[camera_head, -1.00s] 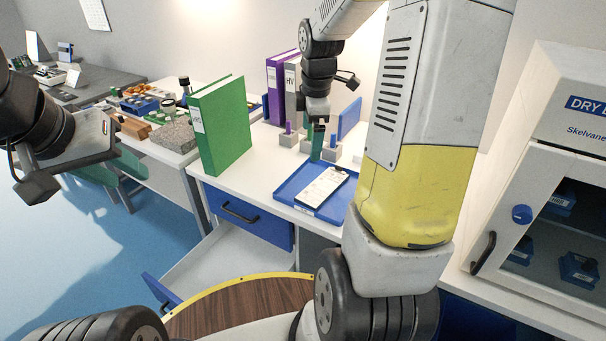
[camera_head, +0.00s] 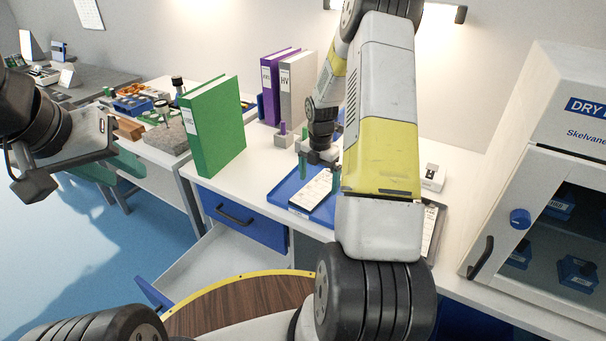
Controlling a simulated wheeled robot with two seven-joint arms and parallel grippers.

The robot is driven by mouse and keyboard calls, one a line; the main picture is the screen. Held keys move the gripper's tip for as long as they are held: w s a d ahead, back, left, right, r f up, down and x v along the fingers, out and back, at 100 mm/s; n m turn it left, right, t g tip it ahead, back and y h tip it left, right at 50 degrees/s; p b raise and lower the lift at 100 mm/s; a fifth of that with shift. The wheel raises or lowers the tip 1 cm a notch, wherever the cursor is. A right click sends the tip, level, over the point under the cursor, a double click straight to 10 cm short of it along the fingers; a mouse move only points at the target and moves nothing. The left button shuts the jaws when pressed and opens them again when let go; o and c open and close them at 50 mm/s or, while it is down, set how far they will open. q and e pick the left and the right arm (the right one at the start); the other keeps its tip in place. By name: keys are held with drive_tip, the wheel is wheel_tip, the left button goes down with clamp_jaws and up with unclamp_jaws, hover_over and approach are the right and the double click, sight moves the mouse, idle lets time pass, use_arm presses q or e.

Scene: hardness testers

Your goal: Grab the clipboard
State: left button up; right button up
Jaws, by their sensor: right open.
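A flat white board with dark marks, which looks like the clipboard (camera_head: 311,192), lies in a blue tray (camera_head: 284,188) on the white bench. My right gripper (camera_head: 320,172) points down over the far end of the board. Its green fingers are apart, one towards each side of the board. I cannot tell whether they touch it. My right arm hides the right part of the tray. My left gripper (camera_head: 122,163) is far to the left, away from the board, and its jaw gap is not clear.
A green binder (camera_head: 214,125) stands left of the tray. Purple (camera_head: 270,88) and grey (camera_head: 297,85) binders stand behind. Small grey blocks (camera_head: 284,138) sit near the gripper. A flat framed item (camera_head: 432,228) shows partly behind my arm. A drying cabinet (camera_head: 545,220) is at right.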

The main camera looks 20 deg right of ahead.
wheel_tip(320, 180, down, 2)
drive_tip(key=shift+c, duration=0.2)
drive_tip(key=c, duration=1.6)
drive_tip(key=shift+r, duration=0.1)
